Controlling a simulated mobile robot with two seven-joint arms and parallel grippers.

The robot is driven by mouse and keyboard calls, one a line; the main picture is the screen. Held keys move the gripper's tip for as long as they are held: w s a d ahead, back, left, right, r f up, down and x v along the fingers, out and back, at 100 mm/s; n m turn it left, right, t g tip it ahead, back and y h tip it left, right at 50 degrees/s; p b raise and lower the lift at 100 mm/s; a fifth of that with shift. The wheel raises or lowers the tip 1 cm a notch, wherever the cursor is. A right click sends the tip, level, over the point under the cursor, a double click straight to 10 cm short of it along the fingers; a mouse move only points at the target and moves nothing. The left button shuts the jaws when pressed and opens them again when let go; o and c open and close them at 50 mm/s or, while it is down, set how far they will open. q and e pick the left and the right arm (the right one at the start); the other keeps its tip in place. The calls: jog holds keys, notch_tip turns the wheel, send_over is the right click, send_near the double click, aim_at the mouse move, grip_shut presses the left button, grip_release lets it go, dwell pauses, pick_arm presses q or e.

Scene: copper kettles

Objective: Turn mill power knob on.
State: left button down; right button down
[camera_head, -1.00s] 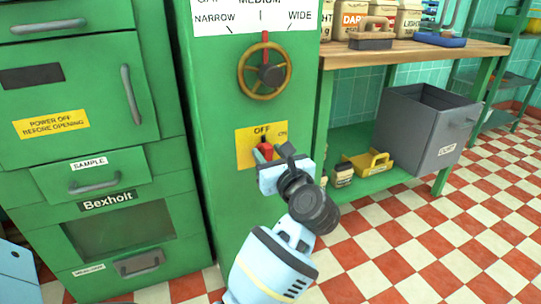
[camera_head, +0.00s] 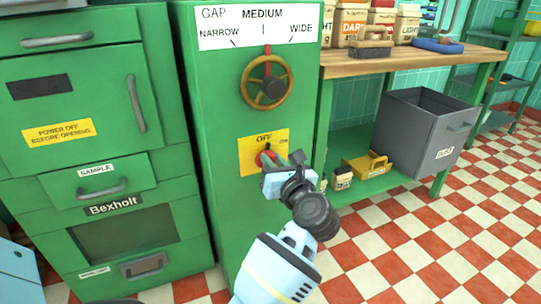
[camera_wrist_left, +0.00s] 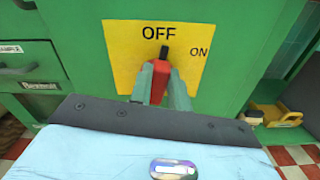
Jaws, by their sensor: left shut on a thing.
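The mill power knob (camera_wrist_left: 160,82) is red with a black pointer on a yellow plate (camera_wrist_left: 115,45) marked OFF and ON. Its pointer is up at OFF in the left wrist view. In the head view the knob (camera_head: 265,158) sits low on the green mill cabinet (camera_head: 230,200), partly hidden by my gripper. My left gripper (camera_wrist_left: 160,88) is shut on the knob, one finger on each side. It also shows at the plate in the head view (camera_head: 270,162). My right gripper is not in view.
Above the plate is a handwheel (camera_head: 266,82) under a GAP scale (camera_head: 258,27). A green Bexholt cabinet (camera_head: 90,150) stands to the left. To the right are a wooden bench (camera_head: 400,60), a grey bin (camera_head: 425,130) and a yellow box (camera_head: 366,166). Checkered floor is open in front.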

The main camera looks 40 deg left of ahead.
pick_arm(q)
jog(key=m+p, duration=0.5)
jog(key=shift+w+d+m+p, duration=0.15)
jog(key=shift+w+m+p, duration=0.15)
jog(key=shift+p, duration=0.05)
jog(key=shift+w+d+f+m+p, duration=0.1)
jog(key=shift+f+m+p, duration=0.1)
jog(key=shift+m+p, duration=0.7)
jog(key=shift+w+f+m+p, duration=0.15)
jog(key=shift+m+p, duration=0.35)
jog(key=shift+m, duration=0.7)
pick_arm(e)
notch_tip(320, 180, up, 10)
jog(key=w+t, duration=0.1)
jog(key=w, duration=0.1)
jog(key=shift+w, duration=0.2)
pick_arm(q)
jog(key=shift+f, duration=0.1)
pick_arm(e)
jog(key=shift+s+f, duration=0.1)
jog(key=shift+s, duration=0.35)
pick_arm(q)
jog(key=c, duration=1.3)
grip_release()
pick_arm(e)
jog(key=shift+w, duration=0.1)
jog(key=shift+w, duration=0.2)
